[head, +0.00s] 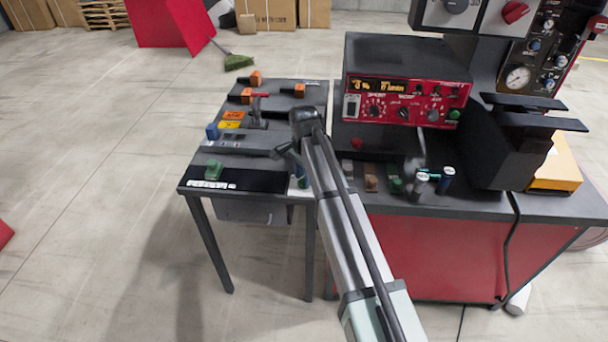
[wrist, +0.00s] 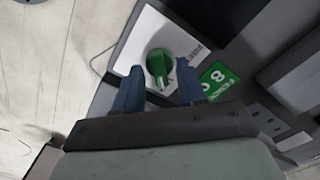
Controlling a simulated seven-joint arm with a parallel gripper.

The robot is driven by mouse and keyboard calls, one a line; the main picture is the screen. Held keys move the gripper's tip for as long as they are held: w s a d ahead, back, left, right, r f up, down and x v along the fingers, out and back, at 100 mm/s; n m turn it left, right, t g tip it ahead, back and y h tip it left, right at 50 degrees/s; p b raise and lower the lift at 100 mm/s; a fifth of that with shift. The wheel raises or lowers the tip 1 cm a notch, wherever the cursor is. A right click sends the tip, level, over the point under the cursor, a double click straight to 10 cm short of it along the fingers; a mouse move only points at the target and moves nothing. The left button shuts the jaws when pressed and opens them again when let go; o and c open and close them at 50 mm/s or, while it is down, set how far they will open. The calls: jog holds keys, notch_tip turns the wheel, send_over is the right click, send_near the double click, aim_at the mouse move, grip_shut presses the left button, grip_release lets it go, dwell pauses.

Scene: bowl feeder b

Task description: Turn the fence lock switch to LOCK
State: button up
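A green knob (wrist: 160,65) with a darker pointer bar sits on a white plate (wrist: 135,45) in the wrist view. I take it to be the fence lock switch; its lettering is too small to read. My gripper (wrist: 159,86) is open, with its two blue-grey fingers apart on either side of the knob's near end. I cannot tell whether either finger touches the knob. In the head view my gripper (head: 294,160) is over the right front of the small dark table, and my arm hides most of the switch.
A green label (wrist: 216,80) lies right of the knob. The small dark table (head: 240,180) carries orange, blue and green controls (head: 214,170). To the right stands a red-fronted bench (head: 450,250) with a red control box (head: 405,100) and several small items. Open floor lies left.

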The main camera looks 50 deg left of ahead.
notch_tip(320, 180, up, 14)
dwell(0.8)
jog(key=shift+f, duration=0.1)
dwell(0.4)
